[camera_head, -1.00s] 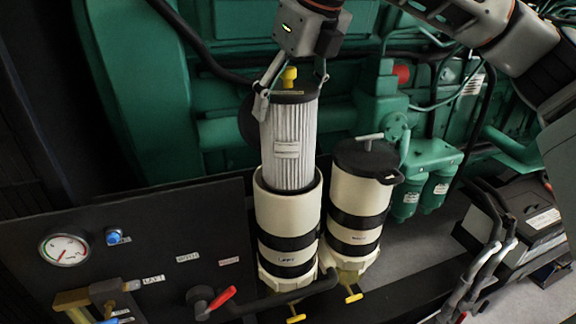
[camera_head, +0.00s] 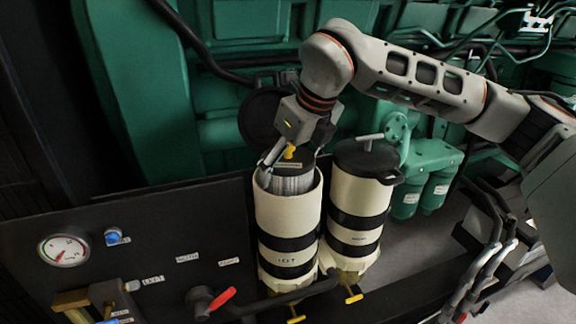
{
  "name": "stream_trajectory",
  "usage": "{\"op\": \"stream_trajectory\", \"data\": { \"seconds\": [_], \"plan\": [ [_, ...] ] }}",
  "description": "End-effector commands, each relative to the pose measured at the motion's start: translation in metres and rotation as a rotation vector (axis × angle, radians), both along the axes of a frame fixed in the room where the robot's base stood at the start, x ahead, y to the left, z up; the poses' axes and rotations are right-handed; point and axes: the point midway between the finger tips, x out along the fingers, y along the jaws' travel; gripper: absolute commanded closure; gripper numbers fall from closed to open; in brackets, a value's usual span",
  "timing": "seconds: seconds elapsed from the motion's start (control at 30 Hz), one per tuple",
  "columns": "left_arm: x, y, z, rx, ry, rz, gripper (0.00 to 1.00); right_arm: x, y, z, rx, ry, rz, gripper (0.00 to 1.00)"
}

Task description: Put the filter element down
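The filter element (camera_head: 293,184), pale and pleated with a black cap and a yellow knob, is mostly down inside the left cream canister (camera_head: 287,218). Only its cap and a short band of pleats show above the rim. My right gripper (camera_head: 290,163) comes from above, its fingers at the sides of the cap, and is shut on the element. The far finger is partly hidden. The element's lower part is hidden in the canister. My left gripper is not in view.
The right canister (camera_head: 358,207) stands close beside, with its black lid (camera_head: 366,160) on. A round black lid (camera_head: 263,117) stands open behind the left canister. A red-handled valve (camera_head: 221,298) and a gauge (camera_head: 64,250) are at the front left. Green engine parts (camera_head: 160,110) fill the back.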

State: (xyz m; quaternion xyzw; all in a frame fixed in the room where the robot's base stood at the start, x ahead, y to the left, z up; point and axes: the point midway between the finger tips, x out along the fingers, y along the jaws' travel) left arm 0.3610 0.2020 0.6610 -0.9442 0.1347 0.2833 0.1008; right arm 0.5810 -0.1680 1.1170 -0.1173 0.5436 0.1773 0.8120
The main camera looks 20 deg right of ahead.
Motion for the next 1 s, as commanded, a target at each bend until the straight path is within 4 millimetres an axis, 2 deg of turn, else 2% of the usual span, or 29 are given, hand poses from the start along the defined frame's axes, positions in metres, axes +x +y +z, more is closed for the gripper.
{"op": "stream_trajectory", "data": {
  "seconds": [0.2,0.77,0.8,0.87,1.0],
  "plan": [
    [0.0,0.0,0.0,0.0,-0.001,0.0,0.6,0.001,0.0,0.002,0.002,-0.005,0.0,0.77],
    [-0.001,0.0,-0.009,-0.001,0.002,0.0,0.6,0.0,0.0,-0.012,0.001,-0.001,-0.001,0.77],
    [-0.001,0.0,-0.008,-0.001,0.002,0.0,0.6,0.0,0.0,-0.013,-0.001,0.003,-0.001,0.19],
    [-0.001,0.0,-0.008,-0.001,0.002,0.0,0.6,-0.001,0.0,-0.013,-0.001,0.005,-0.002,0.07],
    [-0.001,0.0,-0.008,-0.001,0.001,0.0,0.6,-0.001,0.0,-0.014,-0.001,0.005,-0.001,0.07]
  ]
}}
